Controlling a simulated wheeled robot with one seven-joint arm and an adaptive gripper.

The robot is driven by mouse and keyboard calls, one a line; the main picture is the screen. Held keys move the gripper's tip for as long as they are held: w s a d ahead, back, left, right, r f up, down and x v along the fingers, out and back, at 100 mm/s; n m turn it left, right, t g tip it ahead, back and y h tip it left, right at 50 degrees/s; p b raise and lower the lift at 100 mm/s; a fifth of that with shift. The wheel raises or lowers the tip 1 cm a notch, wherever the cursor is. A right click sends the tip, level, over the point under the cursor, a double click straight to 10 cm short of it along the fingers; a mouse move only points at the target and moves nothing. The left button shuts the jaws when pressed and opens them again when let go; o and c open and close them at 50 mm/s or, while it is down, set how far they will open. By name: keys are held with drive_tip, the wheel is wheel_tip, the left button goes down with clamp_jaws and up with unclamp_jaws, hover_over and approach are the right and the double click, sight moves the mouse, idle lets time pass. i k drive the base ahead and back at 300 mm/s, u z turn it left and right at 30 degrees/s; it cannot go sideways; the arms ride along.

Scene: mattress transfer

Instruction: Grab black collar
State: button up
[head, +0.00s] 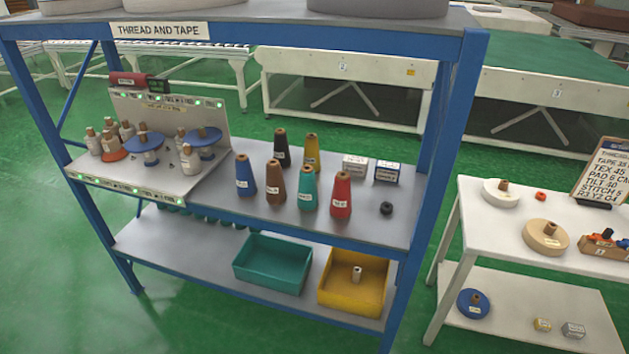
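A small black ring-shaped piece (386,208), which looks like the black collar, lies on the upper shelf (392,228) of the blue rack near its right front corner. It sits apart from the red cone (341,195) to its left and in front of the small boxes. Nothing covers it. My gripper is not in view.
Several thread cones stand left of the collar, including a teal cone (308,188). A white box (355,167) and a blue-white box (387,172) lie behind it. The rack's blue right post (443,130) rises nearby. A white table (480,205) stands to the right.

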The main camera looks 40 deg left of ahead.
sight(387, 207)
drive_tip(key=u, duration=0.9)
drive_tip(key=i, duration=1)
